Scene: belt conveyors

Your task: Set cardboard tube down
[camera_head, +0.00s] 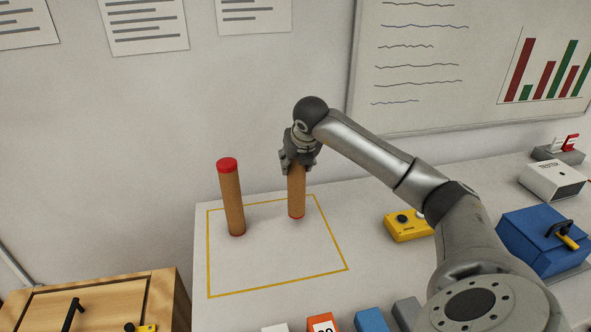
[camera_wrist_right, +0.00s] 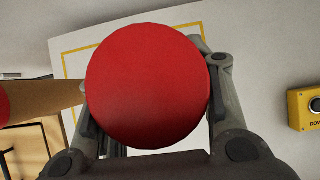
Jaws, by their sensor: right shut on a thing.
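A brown cardboard tube (camera_head: 297,192) with a red band at its foot stands upright inside the yellow outline on the white table. My right gripper (camera_head: 297,167) is shut on its upper part from above. I cannot tell whether the tube's foot touches the table. In the right wrist view its red end cap (camera_wrist_right: 148,86) fills the middle, between the fingers. A second cardboard tube (camera_head: 232,203) with a red cap stands to the left inside the same outline, apart from the held one; it also shows at the left edge of the wrist view (camera_wrist_right: 45,100). My left gripper is not in view.
The yellow outline (camera_head: 280,286) has bare table in its front part. A yellow button box (camera_head: 408,228) and a blue box (camera_head: 545,243) are to the right. Several small blocks line the front edge, and a wooden cabinet (camera_head: 95,300) stands at the lower left.

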